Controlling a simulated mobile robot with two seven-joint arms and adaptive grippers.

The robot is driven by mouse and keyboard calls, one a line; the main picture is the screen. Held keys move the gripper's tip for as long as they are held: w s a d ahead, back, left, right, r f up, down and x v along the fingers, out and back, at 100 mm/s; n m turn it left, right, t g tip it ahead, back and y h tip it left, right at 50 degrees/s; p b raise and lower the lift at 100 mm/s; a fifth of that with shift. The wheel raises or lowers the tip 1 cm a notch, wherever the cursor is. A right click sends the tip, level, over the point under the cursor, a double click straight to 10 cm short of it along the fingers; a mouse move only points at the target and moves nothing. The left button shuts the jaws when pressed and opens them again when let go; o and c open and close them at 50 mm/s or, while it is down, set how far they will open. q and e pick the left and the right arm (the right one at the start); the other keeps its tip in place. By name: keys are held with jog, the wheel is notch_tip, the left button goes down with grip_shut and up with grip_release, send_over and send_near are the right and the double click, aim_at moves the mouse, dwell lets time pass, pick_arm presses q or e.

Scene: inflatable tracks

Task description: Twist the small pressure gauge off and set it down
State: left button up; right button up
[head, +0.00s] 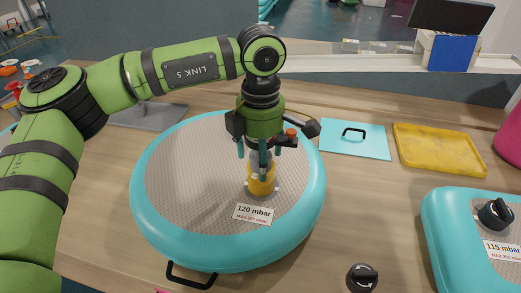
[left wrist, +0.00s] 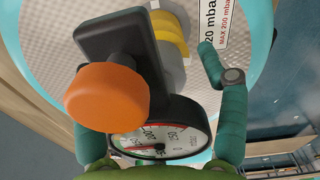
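The pressure gauge (left wrist: 160,140) has a round white dial in a black housing, with an orange knob (left wrist: 107,97) on a black block. It sits over a grey and yellow valve fitting (head: 261,180) on the round teal inflatable (head: 160,228) labelled 120 mbar. In the head view my gripper hides most of the gauge. My left gripper (head: 262,158) points down over the fitting. In the left wrist view its green fingers (left wrist: 155,105) stand apart on either side of the gauge, with a visible gap at the right finger. My right gripper is not in view.
A second teal inflatable (head: 437,225) with a black knob (head: 496,213) is at the right edge. A black cap (head: 362,278) lies on the table at the front. A teal mat (head: 340,147) with a black handle and a yellow tray (head: 440,168) lie behind right. Bare wood separates the inflatables.

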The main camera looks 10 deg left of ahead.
pick_arm(q)
jog(key=c, duration=1.1)
jog(key=shift+f+n+b, duration=0.1)
jog(key=shift+n+b, duration=0.25)
jog(key=shift+n, duration=0.05)
jog(key=n+b, duration=0.1)
jog(key=n, duration=0.1)
jog(key=shift+n, duration=0.4)
jog(key=shift+n+b, duration=0.35)
jog(key=shift+n, duration=0.45)
